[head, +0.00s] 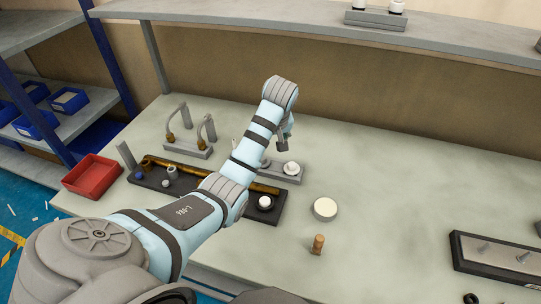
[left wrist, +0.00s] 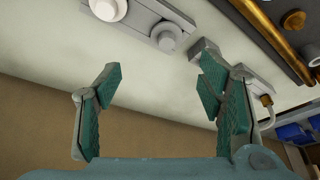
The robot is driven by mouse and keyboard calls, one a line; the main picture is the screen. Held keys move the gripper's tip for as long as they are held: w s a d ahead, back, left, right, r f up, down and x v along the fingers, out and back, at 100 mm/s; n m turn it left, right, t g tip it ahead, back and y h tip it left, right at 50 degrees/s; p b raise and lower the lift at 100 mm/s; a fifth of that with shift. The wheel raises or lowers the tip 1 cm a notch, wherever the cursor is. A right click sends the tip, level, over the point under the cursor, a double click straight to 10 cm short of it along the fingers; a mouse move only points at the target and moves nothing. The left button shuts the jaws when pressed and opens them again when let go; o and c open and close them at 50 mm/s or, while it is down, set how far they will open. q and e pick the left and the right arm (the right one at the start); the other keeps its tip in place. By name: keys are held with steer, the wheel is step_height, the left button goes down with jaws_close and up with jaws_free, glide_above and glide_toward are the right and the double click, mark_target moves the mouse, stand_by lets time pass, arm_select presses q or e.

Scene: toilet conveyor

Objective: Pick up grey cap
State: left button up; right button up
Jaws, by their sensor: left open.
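A grey round cap (left wrist: 167,38) sits on a grey bar-shaped holder (left wrist: 146,23) in the left wrist view, beside a white round cap (left wrist: 108,7). The holder also shows in the head view (head: 291,179), where the white cap (head: 291,168) is visible and my arm partly covers the holder's left end. My left gripper (head: 283,143) hangs over the table just behind this holder. In the left wrist view its two green-padded fingers (left wrist: 160,88) are wide apart with nothing between them. The grey cap lies beyond the fingertips, apart from them. My right gripper is not in view.
A dark tray (head: 140,179) with a brass tube lies under my left arm. A stand with curved taps (head: 187,148) and a red bin (head: 93,176) are at left. A white disc (head: 325,209) and brown peg (head: 318,244) stand front centre. The table's right middle is clear.

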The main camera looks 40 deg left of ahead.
arm_select(q)
steer(key=f, duration=0.1)
steer(key=a+f, duration=0.1)
steer(key=f, duration=0.1)
steer(key=a+f+b, duration=0.1)
steer(key=f, duration=0.1)
steer(key=shift+s, duration=0.4)
steer(key=x, duration=0.2)
steer(key=w+b+x, duration=0.1)
steer(key=x, duration=0.3)
steer(key=shift+w+a, duration=0.2)
steer(key=shift+w, duration=0.15)
steer(key=shift+a+f, duration=0.15)
steer(key=shift+f, duration=0.05)
steer(key=shift+s+r, duration=0.2)
steer(key=shift+r, duration=0.05)
steer(key=shift+c, duration=1.4)
steer(key=c, duration=0.8)
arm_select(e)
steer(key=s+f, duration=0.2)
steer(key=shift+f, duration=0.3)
